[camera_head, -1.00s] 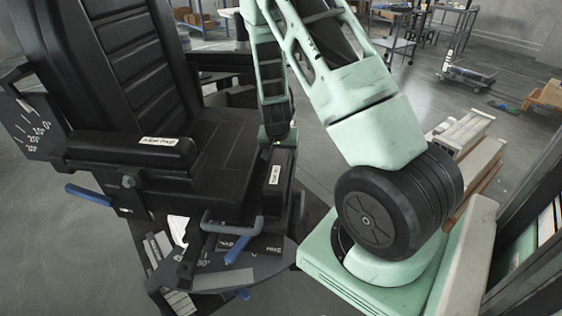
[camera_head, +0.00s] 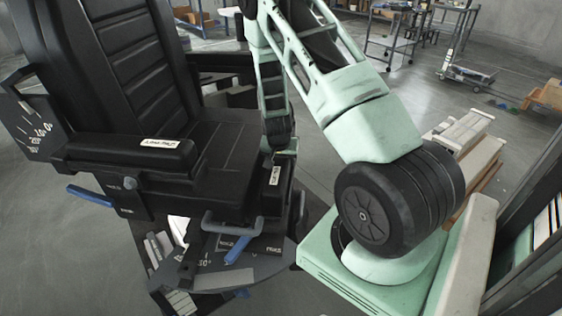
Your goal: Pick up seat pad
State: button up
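The seat pad (camera_head: 218,150) appears to be the black, flat cushion of a large black chair. It lies level between the armrests, in front of the ribbed backrest. My pale green arm reaches up, over and down behind the chair's right armrest. Its end, with my gripper (camera_head: 283,154), is at the right edge of the seat, close to the right armrest (camera_head: 270,192). The fingers are too small and too hidden to show whether they are open or touch anything.
The left armrest (camera_head: 130,152) bears a white label and partly blocks the seat from the near side. The backrest (camera_head: 125,65) rises behind. Below are a grey handle (camera_head: 232,226), blue levers and a round dark base plate (camera_head: 215,277).

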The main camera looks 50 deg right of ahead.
notch_tip(320, 180, up, 10)
jog(key=shift+r, duration=0.25)
dwell(0.4)
jog(key=shift+r+p, duration=0.45)
jog(key=shift+r, duration=0.1)
dwell(0.5)
notch_tip(320, 180, up, 7)
jog(key=p, duration=0.5)
jog(key=shift+f+p, duration=0.15)
jog(key=shift+p, duration=0.2)
dwell(0.5)
